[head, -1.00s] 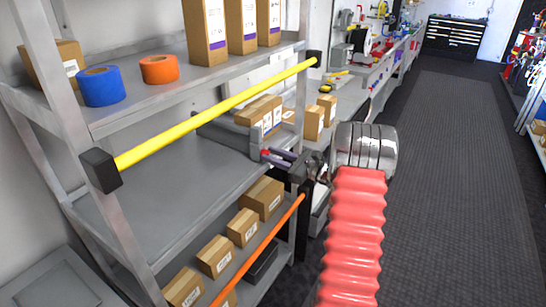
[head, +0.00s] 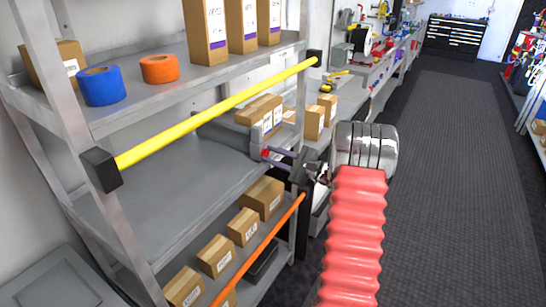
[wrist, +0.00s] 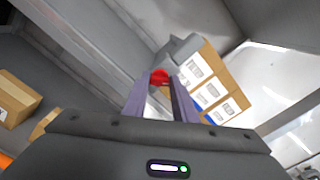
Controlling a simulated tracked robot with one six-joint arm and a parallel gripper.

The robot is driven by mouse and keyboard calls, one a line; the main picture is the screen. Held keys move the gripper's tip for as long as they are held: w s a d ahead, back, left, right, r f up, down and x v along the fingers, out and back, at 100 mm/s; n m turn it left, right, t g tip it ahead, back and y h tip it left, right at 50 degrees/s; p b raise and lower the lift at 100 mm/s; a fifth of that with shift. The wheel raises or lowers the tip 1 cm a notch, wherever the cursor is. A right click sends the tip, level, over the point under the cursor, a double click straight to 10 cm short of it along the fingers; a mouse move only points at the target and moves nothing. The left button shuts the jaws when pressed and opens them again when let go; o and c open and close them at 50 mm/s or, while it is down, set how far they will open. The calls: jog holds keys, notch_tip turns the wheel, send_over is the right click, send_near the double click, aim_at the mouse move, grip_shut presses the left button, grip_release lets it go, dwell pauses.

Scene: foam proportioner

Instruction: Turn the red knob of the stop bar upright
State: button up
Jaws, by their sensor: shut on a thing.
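The red knob (wrist: 159,77) sits between the tips of my gripper (wrist: 159,82) in the wrist view. The two purple fingers are shut on it, one on each side. In the head view only a small red patch of the knob (head: 265,153) shows beside my gripper (head: 268,156). A grey bar-like body (head: 225,134), which looks like the stop bar, lies along the middle shelf and ends at the knob. Its grey end (wrist: 180,48) also shows behind the knob in the wrist view. The fingers hide much of the knob, so its exact angle is hard to tell.
Cardboard boxes (head: 262,113) stand just behind the grey body. A yellow bar (head: 220,112) crosses above the middle shelf and an orange bar (head: 258,250) crosses lower down. Shelf posts (head: 62,100) stand at the left. The aisle floor (head: 455,170) at the right is clear.

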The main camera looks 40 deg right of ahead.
jog(key=shift+f, duration=0.1)
jog(key=o, duration=1)
jog(key=shift+o, duration=0.2)
jog(key=shift+a+m, duration=0.1)
jog(key=shift+m, duration=0.2)
